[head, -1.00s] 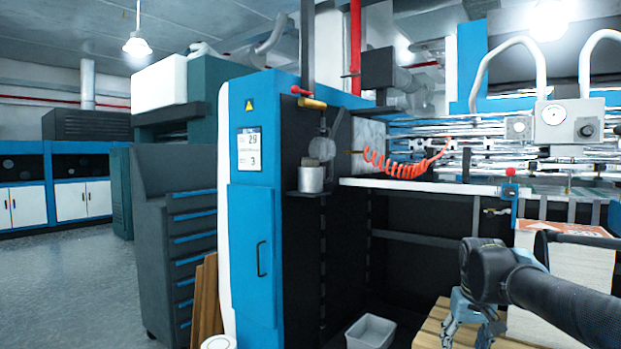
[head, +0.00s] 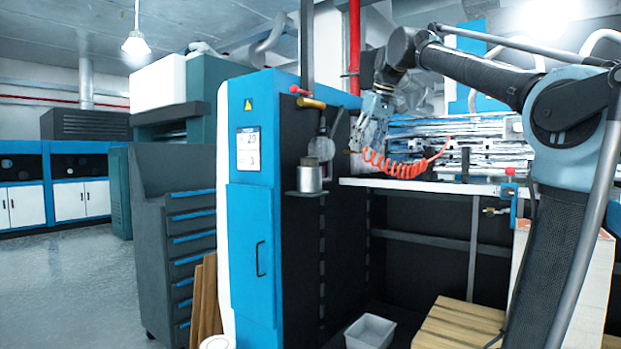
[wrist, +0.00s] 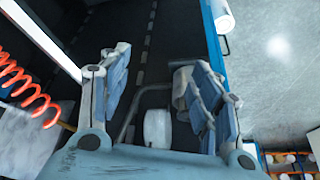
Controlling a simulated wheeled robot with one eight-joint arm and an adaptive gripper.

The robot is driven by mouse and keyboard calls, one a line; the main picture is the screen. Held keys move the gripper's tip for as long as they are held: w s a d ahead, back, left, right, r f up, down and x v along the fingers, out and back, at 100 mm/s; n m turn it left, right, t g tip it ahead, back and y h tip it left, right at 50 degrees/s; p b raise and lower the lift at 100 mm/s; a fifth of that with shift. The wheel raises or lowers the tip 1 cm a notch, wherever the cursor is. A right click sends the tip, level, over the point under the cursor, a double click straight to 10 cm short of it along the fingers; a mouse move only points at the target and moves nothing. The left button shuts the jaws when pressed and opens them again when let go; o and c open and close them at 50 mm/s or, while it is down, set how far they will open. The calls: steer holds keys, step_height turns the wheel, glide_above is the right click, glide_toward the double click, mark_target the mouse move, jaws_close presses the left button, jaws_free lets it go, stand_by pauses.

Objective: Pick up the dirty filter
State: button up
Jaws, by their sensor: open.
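My gripper (head: 360,140) hangs from the raised arm beside the dark side of the blue cabinet, in front of the rear panel. In the wrist view its two fingers (wrist: 152,72) are spread, with nothing clamped between them. A grey metal canister (head: 310,179) stands on a small bracket on the cabinet's side, left of my gripper. A rounded grey part (head: 321,149) sits just above it. The wrist view shows a pale cylinder (wrist: 157,128) between the fingers and a grey-beige piece close to the right finger. I cannot tell which part is the dirty filter.
An orange coiled hose (head: 400,165) hangs close to the right of my gripper, and left in the wrist view. A white ledge (head: 440,186) runs along the machine. A grey bin (head: 370,332) and wooden pallet (head: 455,325) lie below. The floor at left is open.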

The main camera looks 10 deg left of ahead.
steer(key=a+r+n+y, duration=0.1)
steer(key=a+r+n, duration=0.2)
steer(key=a+r, duration=0.85)
glide_toward(307, 162)
steer(key=w+a+f, duration=0.1)
steer(key=w+f, duration=0.2)
steer(key=f, duration=0.1)
steer(key=w+a+f, duration=0.1)
steer(key=w+f, duration=0.1)
steer(key=shift+w+a+f, duration=0.2)
steer(key=shift+w+a, duration=0.15)
steer(key=c, duration=1)
steer(key=shift+c, duration=0.2)
